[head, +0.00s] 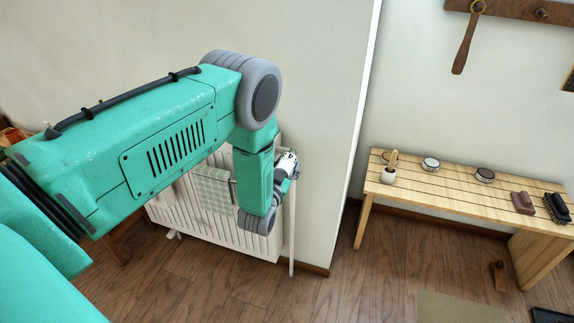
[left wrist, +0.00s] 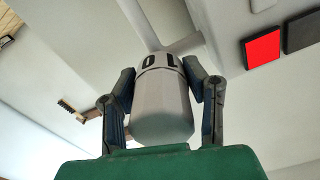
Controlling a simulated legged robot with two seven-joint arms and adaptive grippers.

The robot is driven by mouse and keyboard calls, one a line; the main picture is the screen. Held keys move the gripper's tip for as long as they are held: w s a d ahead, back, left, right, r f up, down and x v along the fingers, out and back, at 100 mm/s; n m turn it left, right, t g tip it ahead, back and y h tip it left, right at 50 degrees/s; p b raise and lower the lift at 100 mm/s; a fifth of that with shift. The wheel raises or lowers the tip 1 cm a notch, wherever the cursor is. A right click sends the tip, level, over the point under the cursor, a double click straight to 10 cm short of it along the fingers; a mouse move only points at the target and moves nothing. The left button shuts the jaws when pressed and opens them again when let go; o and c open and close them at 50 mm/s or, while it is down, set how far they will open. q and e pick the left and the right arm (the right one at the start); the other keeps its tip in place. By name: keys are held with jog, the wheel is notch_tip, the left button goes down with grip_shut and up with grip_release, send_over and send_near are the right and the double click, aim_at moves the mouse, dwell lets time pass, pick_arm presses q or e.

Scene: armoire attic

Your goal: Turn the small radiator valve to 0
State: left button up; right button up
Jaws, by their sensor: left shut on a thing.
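The small radiator valve (left wrist: 162,103) is a white, rounded cylinder in the left wrist view. Dark marks, one like a 0, show near its collar; I cannot tell which setting is selected. My left gripper (left wrist: 165,85) is shut on the valve, with one dark finger against each side. In the head view the left gripper (head: 287,168) is at the upper right end of the white radiator (head: 180,212), partly hidden by my green wrist. A white pipe (head: 292,230) runs down from there to the floor. My right gripper is not in view.
A checked towel (head: 212,190) hangs on the radiator. A wall corner stands just right of the pipe. A slatted wooden bench (head: 455,186) with brushes and tins is farther right. Wooden floor (head: 365,275) lies open between.

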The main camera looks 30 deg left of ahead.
pick_arm(q)
jog(key=o, duration=1.2)
jog(key=shift+s+f, duration=0.15)
jog(key=shift+f, duration=0.25)
jog(key=shift+c, duration=0.2)
jog(key=shift+r, duration=0.1)
jog(key=shift+r, duration=0.1)
jog(key=v, duration=1.1)
jog(key=shift+s, duration=0.35)
